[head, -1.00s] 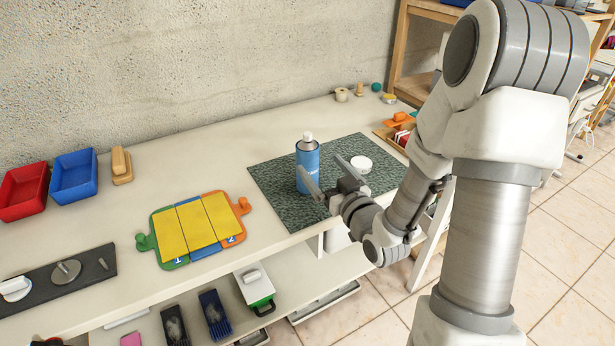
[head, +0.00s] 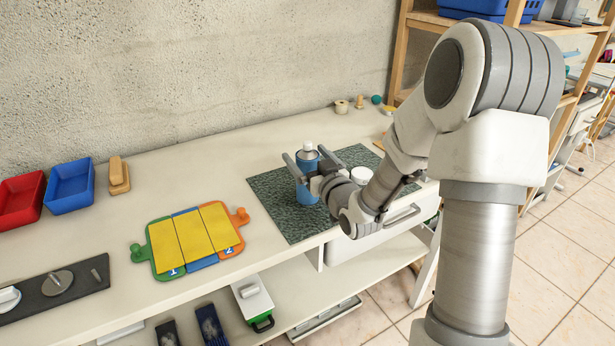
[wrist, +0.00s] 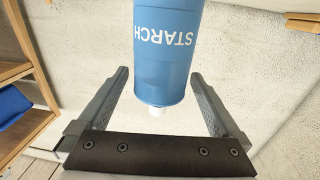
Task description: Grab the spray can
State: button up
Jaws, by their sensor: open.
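The spray can (head: 307,191) is blue with a pale top and stands upright on the dark green speckled mat (head: 277,196). My gripper (head: 305,154) is open, with one finger on either side of the can's upper part. In the wrist view the can (wrist: 166,50) appears upside down, with the word STARCH on it and its white cap towards the palm. The open gripper (wrist: 158,76) shows a finger on each side. The right finger lies very close to the can; I cannot tell whether it touches.
A white round container (head: 362,175) stands right of the can, close to my wrist. A yellow board with coloured edges (head: 192,240) lies to the left. Blue (head: 71,186) and red (head: 20,200) bins stand far left.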

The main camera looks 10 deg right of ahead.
jog(key=shift+c, duration=0.2)
grip_shut()
dwell(0.3)
jog(key=shift+r, duration=0.15)
